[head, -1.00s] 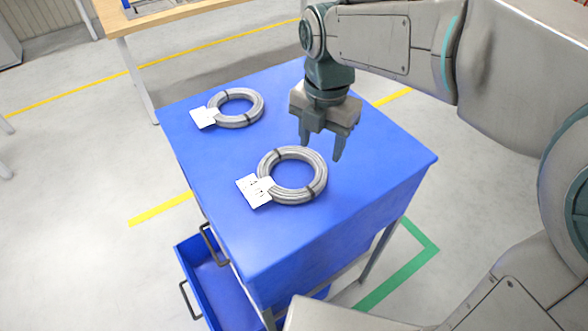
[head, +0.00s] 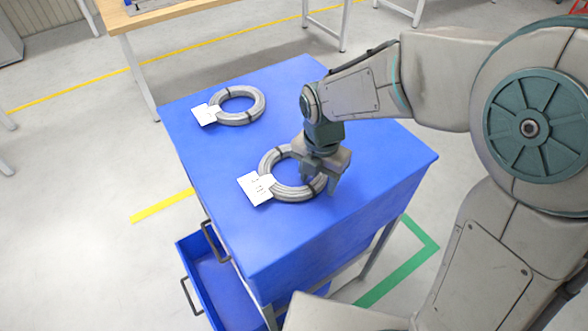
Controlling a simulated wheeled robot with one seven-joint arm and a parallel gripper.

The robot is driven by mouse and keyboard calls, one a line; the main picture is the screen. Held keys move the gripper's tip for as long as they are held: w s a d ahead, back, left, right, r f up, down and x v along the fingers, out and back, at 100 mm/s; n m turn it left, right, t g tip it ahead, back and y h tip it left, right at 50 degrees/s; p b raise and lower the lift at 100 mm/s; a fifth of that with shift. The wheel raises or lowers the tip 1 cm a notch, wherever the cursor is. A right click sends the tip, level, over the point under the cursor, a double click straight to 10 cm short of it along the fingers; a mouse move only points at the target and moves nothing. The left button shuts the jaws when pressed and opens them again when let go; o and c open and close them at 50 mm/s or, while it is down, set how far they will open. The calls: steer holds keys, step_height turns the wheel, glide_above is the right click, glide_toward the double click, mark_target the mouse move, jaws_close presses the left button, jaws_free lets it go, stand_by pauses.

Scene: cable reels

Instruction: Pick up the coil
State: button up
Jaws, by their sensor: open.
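Two grey cable coils lie flat on the blue cabinet top (head: 215,200), each with a white tag. The nearer coil (head: 282,191) is at the middle of the top, with its tag (head: 256,188) at its left. The farther coil (head: 242,117) lies toward the back left, with its tag (head: 205,114) at its left. My gripper (head: 319,185) is open and low over the right side of the nearer coil, its fingers pointing down near the coil's ring. The gripper hides part of that coil's right side. I cannot tell whether the fingers touch it.
An open blue drawer (head: 198,265) juts out at the cabinet's lower left. A wooden table (head: 165,14) stands behind at the upper left. The cabinet top's right rear area is bare under my arm. Yellow and green lines mark the floor.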

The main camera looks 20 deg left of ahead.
jaws_close()
steer(key=shift+r, duration=0.15)
step_height(320, 180, up, 4)
steer(key=shift+d+r, duration=0.15)
steer(key=s+d+r+b, duration=0.1)
steer(key=s+d+r, duration=0.4)
steer(key=d, duration=0.5)
steer(key=shift+s+r, duration=0.25)
steer(key=shift+r, duration=0.5)
